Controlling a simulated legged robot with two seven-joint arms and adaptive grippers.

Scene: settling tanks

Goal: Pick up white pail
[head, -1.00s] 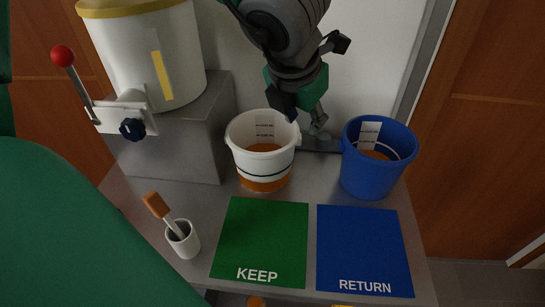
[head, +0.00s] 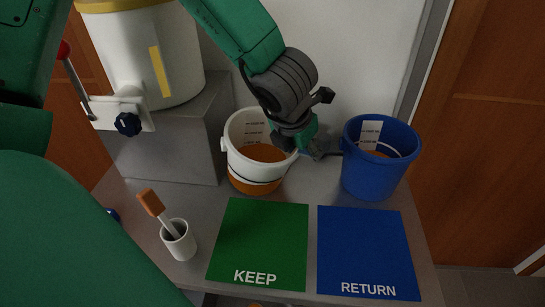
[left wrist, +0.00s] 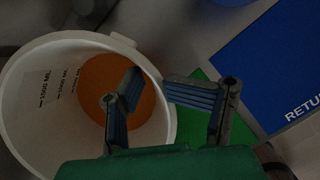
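The white pail (head: 243,133) stands on the grey bench behind the green KEEP mat (head: 262,240), with orange contents. It looks slightly tilted. My left gripper (head: 297,148) is at the pail's right rim. In the left wrist view my left gripper (left wrist: 152,88) is open, one finger over the pail's inside and the other outside, with the rim of the white pail (left wrist: 60,50) between them. Whether the fingers touch the rim cannot be told. My right gripper is not in view.
A blue pail (head: 372,180) stands to the right, behind the blue RETURN mat (head: 366,245). A white cup (head: 179,243) with an orange-handled tool (head: 152,204) stands front left. A large white tank (head: 135,70) sits on a grey block (head: 185,140) at left.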

